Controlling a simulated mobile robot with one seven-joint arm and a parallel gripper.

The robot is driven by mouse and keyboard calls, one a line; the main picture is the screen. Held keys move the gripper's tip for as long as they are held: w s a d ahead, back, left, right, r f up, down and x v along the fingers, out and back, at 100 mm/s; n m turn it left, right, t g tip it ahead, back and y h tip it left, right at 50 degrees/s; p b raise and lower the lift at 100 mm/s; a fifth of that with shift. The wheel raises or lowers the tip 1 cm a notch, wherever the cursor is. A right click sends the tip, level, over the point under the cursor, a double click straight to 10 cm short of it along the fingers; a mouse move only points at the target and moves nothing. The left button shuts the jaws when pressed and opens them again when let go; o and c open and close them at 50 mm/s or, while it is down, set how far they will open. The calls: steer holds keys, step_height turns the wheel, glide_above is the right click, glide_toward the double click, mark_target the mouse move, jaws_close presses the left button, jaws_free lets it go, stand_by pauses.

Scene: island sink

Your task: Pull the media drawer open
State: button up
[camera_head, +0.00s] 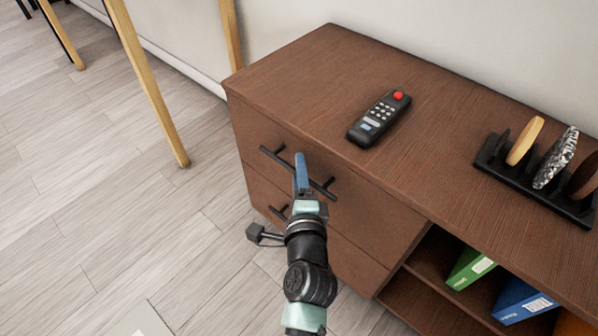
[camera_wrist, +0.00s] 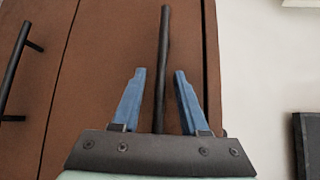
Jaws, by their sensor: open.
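The brown cabinet (camera_head: 330,60) has two stacked drawers on its left side, and both look shut. The upper drawer (camera_head: 355,200) has a long black bar handle (camera_head: 320,188). The lower drawer (camera_head: 345,255) has a similar handle (camera_head: 279,213). No label shows which is the media drawer. My gripper (camera_head: 301,170) is at the middle of the upper handle. In the wrist view, my gripper's blue fingers (camera_wrist: 155,90) are open, one on each side of a black handle bar (camera_wrist: 162,65), with gaps between. The lower handle (camera_wrist: 20,70) is at the left there.
A black remote (camera_head: 378,118) with a red button lies on the cabinet top. A black rack (camera_head: 540,190) with round discs stands at the right. Green (camera_head: 470,268) and blue (camera_head: 522,300) binders sit in the open shelf. The floor (camera_head: 110,210) left of the cabinet is mostly clear, with wooden legs (camera_head: 150,90) behind.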

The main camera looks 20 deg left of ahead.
steer(key=shift+c, duration=0.3)
jaws_close()
stand_by(1.1)
